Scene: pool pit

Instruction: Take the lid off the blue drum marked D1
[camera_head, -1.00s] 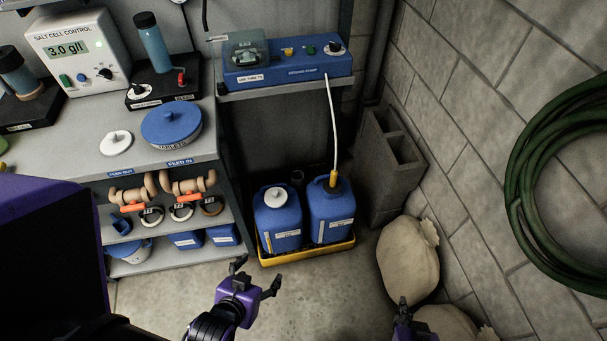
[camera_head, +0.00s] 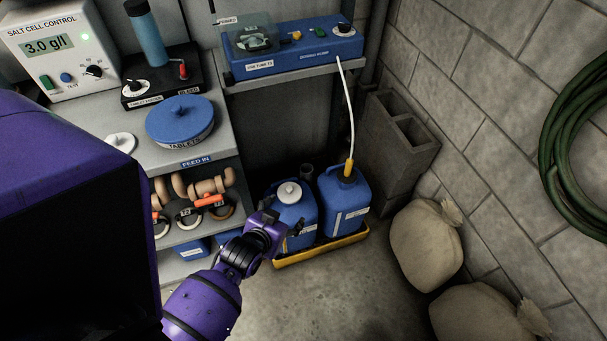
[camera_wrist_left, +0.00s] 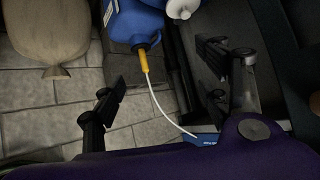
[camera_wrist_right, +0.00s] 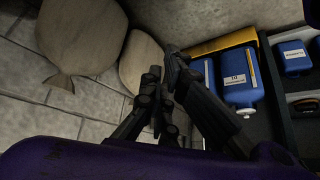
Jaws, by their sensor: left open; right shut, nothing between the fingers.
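Two blue drums stand side by side in a yellow tray (camera_head: 322,251). The left drum (camera_head: 293,211) has a pale round lid (camera_head: 289,190) on top; this lid also shows at the top of the left wrist view (camera_wrist_left: 183,8). In the right wrist view this drum (camera_wrist_right: 238,82) appears upside down; its label is too small to read surely. My left gripper (camera_head: 284,217) is open and empty, in front of the left drum and partly hiding it, just below the lid. My right gripper (camera_wrist_right: 163,65) is shut and empty, and out of the head view.
The right drum (camera_head: 345,204) carries a yellow fitting (camera_head: 348,169) with a white tube up to the blue dosing pump (camera_head: 300,50). A shelf unit with a tablets tub (camera_head: 180,121) stands left. Sacks (camera_head: 426,246) and hollow blocks (camera_head: 398,150) are right. Floor in front is clear.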

